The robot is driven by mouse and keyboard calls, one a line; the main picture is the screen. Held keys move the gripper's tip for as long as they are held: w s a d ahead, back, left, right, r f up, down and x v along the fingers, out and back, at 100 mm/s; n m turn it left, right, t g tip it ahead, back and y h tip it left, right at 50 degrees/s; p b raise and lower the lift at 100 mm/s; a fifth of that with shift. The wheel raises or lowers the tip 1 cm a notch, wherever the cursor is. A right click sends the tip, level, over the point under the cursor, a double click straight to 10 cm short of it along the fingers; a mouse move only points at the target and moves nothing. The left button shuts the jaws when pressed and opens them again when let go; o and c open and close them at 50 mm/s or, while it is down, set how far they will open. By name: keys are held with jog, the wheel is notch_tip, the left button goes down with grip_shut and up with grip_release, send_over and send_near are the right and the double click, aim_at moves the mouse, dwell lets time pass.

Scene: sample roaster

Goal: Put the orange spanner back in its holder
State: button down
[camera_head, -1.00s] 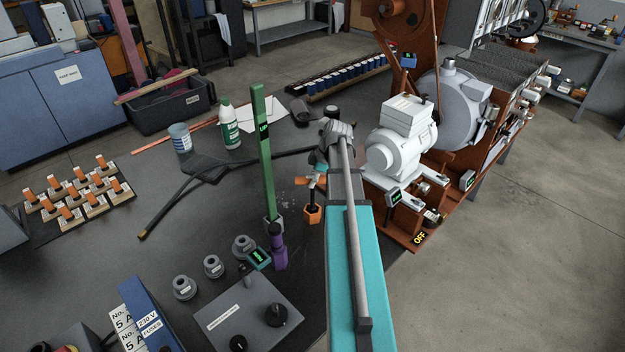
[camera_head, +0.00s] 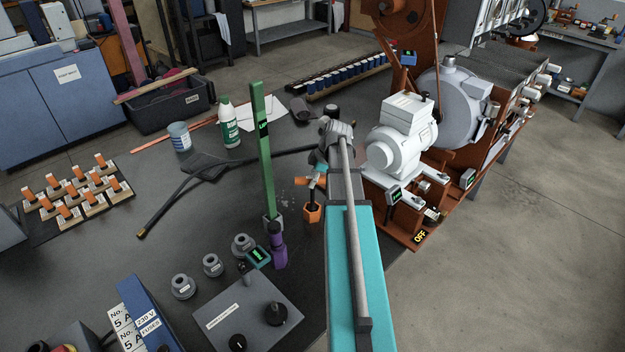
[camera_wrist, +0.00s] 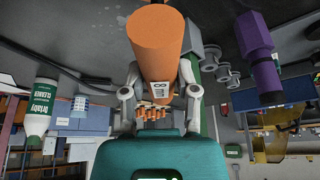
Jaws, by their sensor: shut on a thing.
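My gripper (camera_wrist: 160,95) is shut on the orange spanner (camera_wrist: 158,45). In the wrist view its thick round orange shaft, with an 8 mm label, lies between the two fingers. In the head view my gripper (camera_head: 320,168) is above the bench, left of the grey motor, partly hidden by my arm. A bit of orange shows there. Just below it is an orange hexagonal piece (camera_head: 313,213) with a dark middle, near the bench surface. I cannot tell whether it is the holder or the spanner's end, nor whether they touch.
A tall green bar (camera_head: 265,165) and a purple piece (camera_head: 278,248) stand close left of my gripper. The grey motor (camera_head: 400,140) on its brown base is to the right. A black hose (camera_head: 185,195), a cleaner bottle (camera_head: 229,125) and a grey control plate (camera_head: 248,312) surround the area.

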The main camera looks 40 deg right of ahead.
jog(key=shift+f+b, duration=1.15)
jog(key=shift+f, duration=0.05)
jog(key=shift+c, duration=1.4)
grip_release()
jog(key=shift+r, duration=0.15)
notch_tip(320, 180, up, 16)
jog(key=p, duration=1.6)
